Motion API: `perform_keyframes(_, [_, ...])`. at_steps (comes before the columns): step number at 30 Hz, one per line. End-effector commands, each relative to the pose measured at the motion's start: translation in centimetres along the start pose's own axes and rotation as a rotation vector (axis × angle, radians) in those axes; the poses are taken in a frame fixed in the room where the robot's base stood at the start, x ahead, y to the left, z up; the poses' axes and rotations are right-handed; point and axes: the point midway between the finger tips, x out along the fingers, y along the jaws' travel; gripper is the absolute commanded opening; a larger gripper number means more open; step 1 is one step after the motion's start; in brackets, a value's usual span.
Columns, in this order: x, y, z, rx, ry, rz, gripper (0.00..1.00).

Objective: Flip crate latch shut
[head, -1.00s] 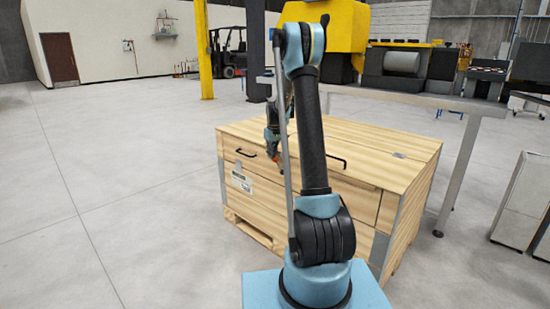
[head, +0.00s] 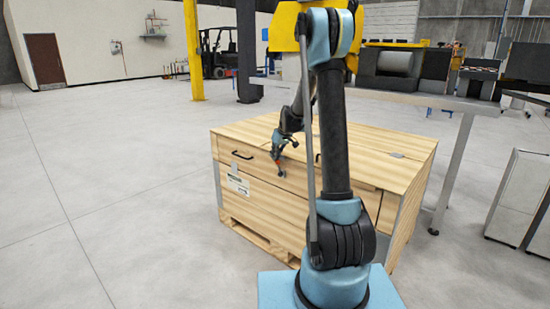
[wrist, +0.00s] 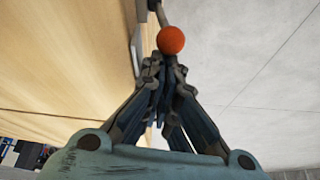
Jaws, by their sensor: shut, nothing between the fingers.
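The wooden crate (head: 265,215) stands on the floor in front of me. In the wrist view the crate's wood (wrist: 60,55) fills the left side. The latch shows there as a grey lever with a red ball knob (wrist: 171,40). My gripper (wrist: 166,68) is shut and empty, its fingertips right beside the knob. I cannot tell whether they touch it.
A black handle (head: 242,155) is on the crate's front, left of my gripper. A metal-legged table (head: 447,180) stands behind and right of the crate. Grey cabinets (head: 520,200) stand at the far right. The floor at left is clear.

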Motion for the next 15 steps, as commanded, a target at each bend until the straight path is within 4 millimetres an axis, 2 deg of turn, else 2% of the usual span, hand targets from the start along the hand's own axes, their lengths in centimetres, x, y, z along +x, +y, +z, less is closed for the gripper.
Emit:
perform_keyframes(10, [-0.2,-0.1,0.0,-0.001,-0.001,0.000,0.00])
perform_keyframes(15, [-1.6,0.0,0.0,-0.001,-0.002,-0.001,0.00])
